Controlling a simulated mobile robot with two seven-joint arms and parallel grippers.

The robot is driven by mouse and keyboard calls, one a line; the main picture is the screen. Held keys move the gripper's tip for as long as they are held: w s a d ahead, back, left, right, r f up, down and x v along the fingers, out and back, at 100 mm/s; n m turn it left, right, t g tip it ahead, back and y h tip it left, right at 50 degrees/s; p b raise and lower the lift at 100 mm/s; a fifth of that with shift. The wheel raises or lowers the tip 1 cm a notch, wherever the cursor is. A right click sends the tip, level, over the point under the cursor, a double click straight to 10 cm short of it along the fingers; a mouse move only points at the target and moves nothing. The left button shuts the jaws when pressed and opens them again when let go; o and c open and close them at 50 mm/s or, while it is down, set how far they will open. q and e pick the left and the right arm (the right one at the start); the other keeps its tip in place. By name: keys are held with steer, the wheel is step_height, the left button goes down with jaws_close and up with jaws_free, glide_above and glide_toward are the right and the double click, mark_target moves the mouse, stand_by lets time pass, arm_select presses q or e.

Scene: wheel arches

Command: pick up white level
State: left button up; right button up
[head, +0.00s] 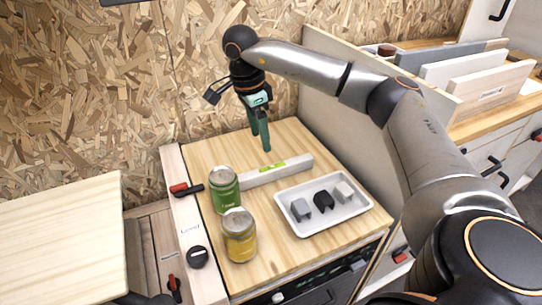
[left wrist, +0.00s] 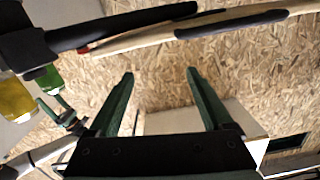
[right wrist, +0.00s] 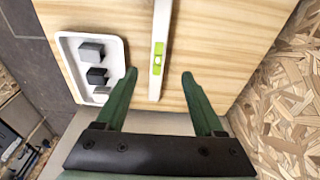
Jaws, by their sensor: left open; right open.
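The white level (head: 293,168), a long bar with a green vial, lies on the wooden worktop behind the cans and tray. In the right wrist view the level (right wrist: 159,75) runs upward ahead of the fingers, with its near end between the fingertips in the picture. My right gripper (head: 261,141) is open and empty, pointing down above the worktop on the far side of the level; its fingers also show in the right wrist view (right wrist: 159,73). My left gripper (left wrist: 160,73) is open and empty, away from the level, and I cannot make it out in the head view.
A green can (head: 224,190) stands close to the level's left end, with a yellow can (head: 240,236) in front. A white tray (head: 325,228) with three small blocks lies to the right. A chipboard wall (head: 120,80) rises behind and a pale side panel (head: 335,130) stands at right.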

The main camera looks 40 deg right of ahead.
mark_target(272, 167)
steer(key=f, duration=0.2)
steer(key=d+f+b, duration=0.1)
steer(key=f, duration=0.1)
steer(key=f+b, duration=0.1)
steer(key=f, duration=0.1)
steer(key=shift+s+d+f, duration=0.1)
steer(key=shift+d+f, duration=0.3)
steer(key=shift+s+d+f, duration=0.1)
steer(key=shift+f, duration=0.35)
steer(key=f, duration=0.1)
steer(key=f+b, duration=0.1)
steer(key=f, duration=0.1)
steer(key=s+d+f, duration=0.1)
steer(key=shift+f+b, duration=0.25)
steer(key=shift+b, duration=0.05)
arm_select(q)
steer(key=s+d+r+m+t+h, duration=0.1)
steer(key=s+r+m+t+h, duration=0.1)
steer(key=r, duration=0.7)
steer(key=s+d+r+m+t+h, duration=0.1)
steer(key=s+r+m+t+h, duration=0.2)
steer(key=r+m+h, duration=0.2)
step_height(272, 167, up, 4)
steer(key=shift+s+r+h, duration=0.15)
steer(key=shift+s+h, duration=0.15)
steer(key=shift+h, duration=0.7)
arm_select(e)
steer(key=shift+w, duration=0.1)
jaws_close()
